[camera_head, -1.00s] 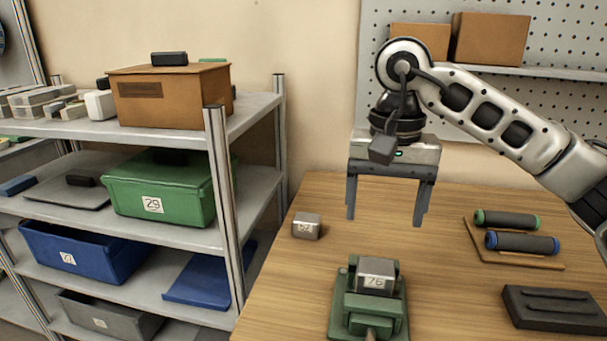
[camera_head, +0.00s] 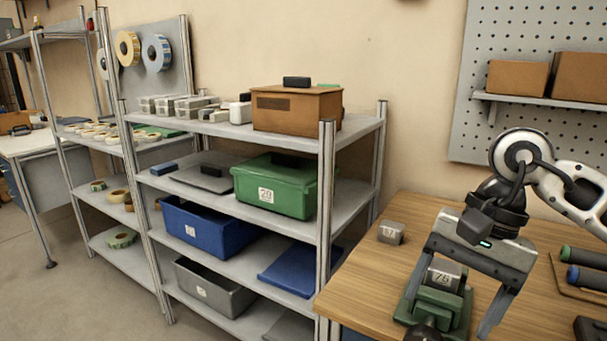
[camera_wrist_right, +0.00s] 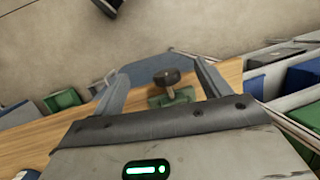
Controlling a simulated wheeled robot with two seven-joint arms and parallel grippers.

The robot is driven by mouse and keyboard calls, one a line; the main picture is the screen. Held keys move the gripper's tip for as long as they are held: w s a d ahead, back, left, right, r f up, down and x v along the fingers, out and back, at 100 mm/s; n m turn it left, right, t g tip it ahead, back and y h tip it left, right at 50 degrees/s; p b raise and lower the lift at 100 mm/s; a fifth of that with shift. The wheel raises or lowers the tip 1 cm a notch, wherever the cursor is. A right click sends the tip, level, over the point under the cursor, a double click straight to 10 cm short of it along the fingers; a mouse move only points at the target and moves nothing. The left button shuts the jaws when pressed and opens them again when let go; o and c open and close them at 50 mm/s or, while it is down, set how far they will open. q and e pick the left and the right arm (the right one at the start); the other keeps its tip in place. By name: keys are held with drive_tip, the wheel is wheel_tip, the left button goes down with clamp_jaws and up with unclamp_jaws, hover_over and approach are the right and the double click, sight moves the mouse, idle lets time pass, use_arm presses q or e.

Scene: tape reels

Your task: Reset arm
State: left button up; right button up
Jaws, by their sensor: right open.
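My right gripper (camera_head: 444,324) is open and empty. It is tilted, and in the head view its fingers overlap the green fixture (camera_head: 462,318) on the wooden table. The grey block marked 76 (camera_head: 444,274) sits on that fixture and shows between the fingers. A second small grey block (camera_head: 391,233) lies on the table to the left of the gripper. In the right wrist view, the open fingers (camera_wrist_right: 162,68) frame a dark round knob (camera_wrist_right: 166,77) and part of the green fixture (camera_wrist_right: 158,101). My left gripper is not in view.
A grey shelf unit left of the table (camera_head: 372,262) holds a brown box (camera_head: 297,110), a green bin (camera_head: 276,187), a blue bin (camera_head: 206,228) and a grey bin (camera_head: 214,288). Dark cylinders (camera_head: 584,258) lie at the table's right. A pegboard (camera_head: 478,60) stands behind.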

drive_tip(key=s+a+m+g+y, duration=0.25)
drive_tip(key=a+m+y, duration=0.25)
drive_tip(key=a+y, duration=0.3)
drive_tip(key=s+a+m+g+y, duration=0.1)
drive_tip(key=s+a+m+y, duration=0.45)
drive_tip(key=a, duration=0.55)
drive_tip(key=w+d+f+n+t+h, duration=0.2)
drive_tip(key=w+d+f+n+t, duration=0.15)
drive_tip(key=n+t, duration=0.55)
drive_tip(key=w+d+f+n+t+h, duration=0.2)
drive_tip(key=f+n+t, duration=0.3)
drive_tip(key=n, duration=0.8)
drive_tip(key=w+d+f+n+t+h, duration=0.3)
drive_tip(key=n+t, duration=0.5)
drive_tip(key=n, duration=0.3)
drive_tip(key=s+d+f+m+g+h, duration=0.3)
drive_tip(key=s+f+m, duration=0.3)
drive_tip(key=f, duration=0.4)
drive_tip(key=s+d+f+m+g+h, duration=0.3)
drive_tip(key=s+f+m, duration=0.3)
drive_tip(key=f, duration=0.3)
drive_tip(key=shift+s+f+m+g, duration=0.15)
drive_tip(key=shift+f+m+g, duration=0.2)
drive_tip(key=shift+m+g, duration=0.15)
drive_tip(key=shift+h, duration=0.25)
